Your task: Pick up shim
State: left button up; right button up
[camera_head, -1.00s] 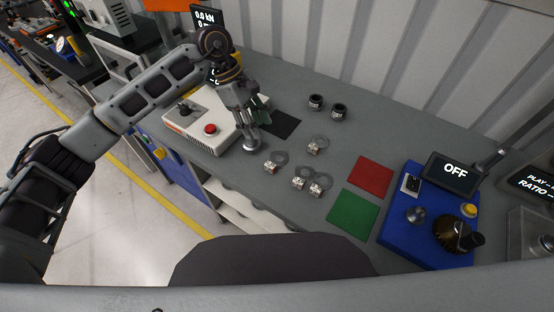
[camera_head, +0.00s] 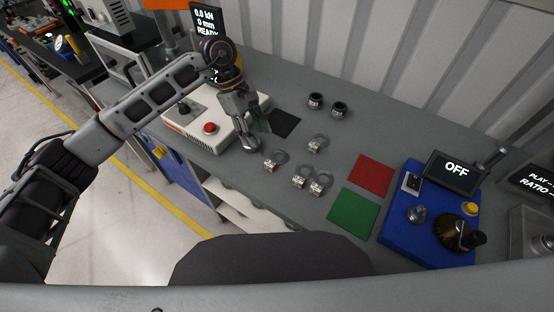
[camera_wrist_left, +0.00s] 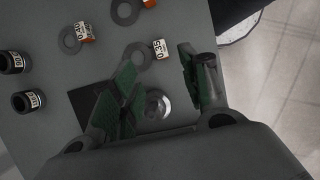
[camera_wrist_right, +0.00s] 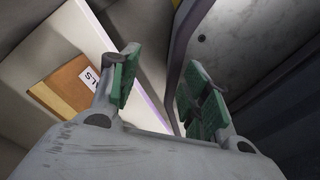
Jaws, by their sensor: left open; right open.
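Several flat grey ring shims lie on the grey bench, each with a small tag. One lies nearest my left gripper (camera_head: 256,136): shim (camera_head: 281,156), with its tag (camera_head: 269,165). Others are a back shim (camera_head: 322,140), a front shim (camera_head: 307,170) and a front-right shim (camera_head: 325,178). In the left wrist view my left gripper (camera_wrist_left: 160,68) is open and empty, with a tagged shim (camera_wrist_left: 136,58) just beyond its fingertips. A shiny round metal piece (camera_wrist_left: 157,104) shows between the fingers. My right gripper (camera_wrist_right: 160,85) is open and empty, away from the shims; the head view does not show it.
Two black cylinders (camera_head: 339,109) stand behind the shims. A red square (camera_head: 370,175) and a green square (camera_head: 353,211) lie right of them, beside a blue unit (camera_head: 400,235). A white box with a red button (camera_head: 210,127) stands at left, near a black square (camera_head: 285,124).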

pick_arm(q)
send_over(269, 162)
jog(key=w+a, duration=0.1)
jog(key=a, duration=0.1)
jog(key=f+b, duration=0.1)
jog(key=f, duration=0.3)
jog(key=shift+w+f, duration=0.2)
jog(key=shift+s+d+f, duration=0.1)
jog(key=shift+d+f, duration=0.1)
jog(key=shift+f, duration=0.4)
jog(key=shift+s+f, duration=0.1)
jog(key=shift+f, duration=0.1)
jog(key=shift+s+d+f, duration=0.15)
jog(key=shift+d+f, duration=0.05)
jog(key=shift+f, duration=0.4)
jog(key=x, duration=0.2)
jog(key=shift+d+f, duration=0.1)
jog(key=shift+f, duration=0.3)
jog(key=shift+s+d+f, duration=0.1)
jog(key=shift+d+f, duration=0.05)
jog(key=shift+f, duration=0.2)
pick_arm(e)
jog(key=shift+s+d+f, duration=0.2)
jog(key=shift+d+f, duration=0.15)
jog(key=shift+d, duration=0.1)
jog(key=shift+s+d+f, duration=0.2)
jog(key=shift+d+f, duration=0.15)
jog(key=shift+d, duration=0.1)
jog(key=shift+d, duration=0.15)
